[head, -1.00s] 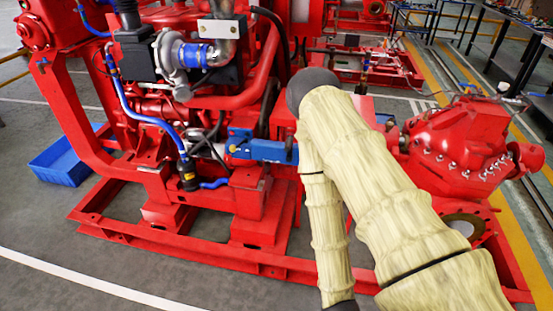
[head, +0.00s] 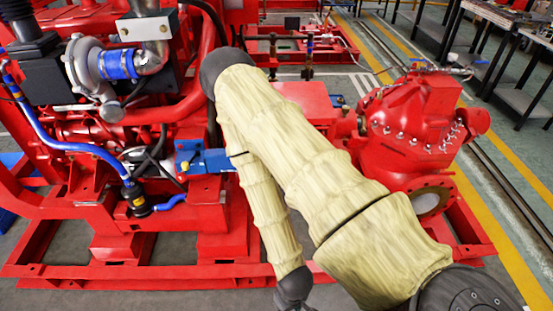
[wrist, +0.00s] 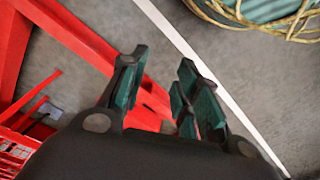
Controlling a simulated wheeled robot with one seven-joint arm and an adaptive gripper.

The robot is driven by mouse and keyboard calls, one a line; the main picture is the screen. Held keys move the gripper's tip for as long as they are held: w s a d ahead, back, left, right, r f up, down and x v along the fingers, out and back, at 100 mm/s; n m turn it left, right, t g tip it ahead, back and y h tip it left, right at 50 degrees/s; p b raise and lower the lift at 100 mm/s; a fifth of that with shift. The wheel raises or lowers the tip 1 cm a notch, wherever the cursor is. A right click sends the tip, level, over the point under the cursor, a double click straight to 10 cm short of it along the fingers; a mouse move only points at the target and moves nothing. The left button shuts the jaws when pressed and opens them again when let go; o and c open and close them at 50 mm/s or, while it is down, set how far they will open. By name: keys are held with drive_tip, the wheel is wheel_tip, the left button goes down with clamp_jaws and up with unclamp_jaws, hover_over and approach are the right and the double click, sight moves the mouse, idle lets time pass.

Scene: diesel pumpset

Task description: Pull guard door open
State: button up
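A red box-shaped cover (head: 305,100) sits between the engine and the pump in the head view, partly hidden behind my arm. I cannot tell whether this is the guard door; no door edge, hinge or handle shows clearly. My gripper is outside the head view; the forearm folds down to the bottom edge there. In the wrist view my gripper (wrist: 160,88) is open, its dark green finger pads apart, with nothing held between them. Floor and part of a red frame (wrist: 90,45) lie beyond the fingers.
The red engine with its turbocharger (head: 92,68) stands at left, with a blue part (head: 205,160) beside my arm. The red pump (head: 415,130) stands at right. A teal object with yellow strands (wrist: 265,12) shows top right in the wrist view.

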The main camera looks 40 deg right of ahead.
drive_tip(key=w+d+f+t+b, duration=0.1)
drive_tip(key=w+d+t+b, duration=0.25)
drive_tip(key=w, duration=0.55)
drive_tip(key=w+d+f+m+t+h+b, duration=0.1)
drive_tip(key=w+d+f+t+b, duration=0.3)
drive_tip(key=w, duration=0.6)
drive_tip(key=w+d+r+t+b, duration=0.1)
drive_tip(key=w+t+b, duration=0.1)
drive_tip(key=w+b, duration=0.55)
drive_tip(key=w+d+r+m+t+h+b, duration=0.1)
drive_tip(key=w+d+r+t+h+b, duration=0.2)
drive_tip(key=w+d+r+b, duration=0.35)
drive_tip(key=w+d+r+m+t+h+b, duration=0.1)
drive_tip(key=w+d+r+t+h+b, duration=0.2)
drive_tip(key=w+d, duration=0.6)
drive_tip(key=shift+t+y, duration=0.3)
drive_tip(key=shift+t, duration=0.15)
drive_tip(key=b+x, duration=0.2)
drive_tip(key=x, duration=0.8)
drive_tip(key=shift+w+d, duration=0.2)
drive_tip(key=shift+w, duration=0.05)
clamp_jaws()
